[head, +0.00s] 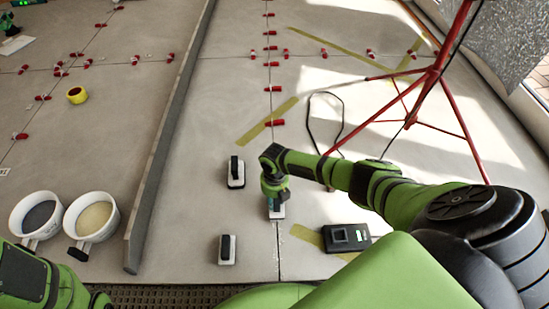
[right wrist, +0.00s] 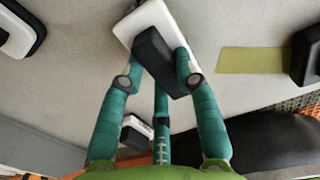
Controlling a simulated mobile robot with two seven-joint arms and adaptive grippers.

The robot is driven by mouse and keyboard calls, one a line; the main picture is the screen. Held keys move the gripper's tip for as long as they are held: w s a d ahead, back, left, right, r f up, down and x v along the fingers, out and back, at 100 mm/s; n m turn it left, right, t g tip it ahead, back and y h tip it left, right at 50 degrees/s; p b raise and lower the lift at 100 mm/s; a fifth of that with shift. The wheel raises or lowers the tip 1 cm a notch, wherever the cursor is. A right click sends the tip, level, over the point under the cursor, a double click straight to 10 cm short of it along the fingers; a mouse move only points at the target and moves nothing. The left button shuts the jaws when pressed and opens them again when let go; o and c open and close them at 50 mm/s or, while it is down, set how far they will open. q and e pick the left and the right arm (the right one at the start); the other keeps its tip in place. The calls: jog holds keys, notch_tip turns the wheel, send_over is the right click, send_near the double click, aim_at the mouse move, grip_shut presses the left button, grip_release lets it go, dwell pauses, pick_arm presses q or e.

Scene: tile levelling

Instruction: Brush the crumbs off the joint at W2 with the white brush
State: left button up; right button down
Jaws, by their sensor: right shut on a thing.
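My right gripper (head: 275,197) is low over the floor at the long joint (head: 279,255) that runs down the middle. It is shut on the black handle of a white-based block, which I take for the white brush (right wrist: 152,24). In the head view the brush's white base (head: 277,213) shows just below the gripper, at the joint; I cannot tell whether it touches the floor. Crumbs are too small to make out clearly, and no W2 mark is readable. Only part of my left arm shows at the lower left; its gripper is out of view.
Two similar black-and-white blocks stand left of the joint, one further back (head: 236,173) and one nearer (head: 227,250). A black box (head: 346,238) lies right. A red tripod (head: 432,75), a long grey bar (head: 160,165) and two buckets (head: 107,227) (head: 23,217) stand around.

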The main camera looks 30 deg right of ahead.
aim_at(275, 214)
jog(key=shift+s+a+r+p, duration=0.1)
jog(key=shift+s+a+p, duration=0.35)
jog(key=shift+s+p, duration=0.25)
jog(key=shift+s+a, duration=0.1)
jog(key=shift+s, duration=0.1)
jog(key=shift+s+a+p, duration=0.5)
jog(key=shift+s+p, duration=0.25)
jog(key=shift+p, duration=0.05)
jog(key=shift+s+a+p, duration=0.25)
jog(key=shift+s+p, duration=0.15)
jog(key=shift+s, duration=0.05)
jog(key=shift+s+a+p, duration=0.2)
jog(key=shift+s+p, duration=0.2)
jog(key=shift+s, duration=0.05)
jog(key=shift+s+a, duration=0.1)
jog(key=shift+s, duration=0.1)
jog(key=shift+s+a+p, duration=0.55)
jog(key=shift+s+p, duration=0.15)
jog(key=shift+s, duration=0.1)
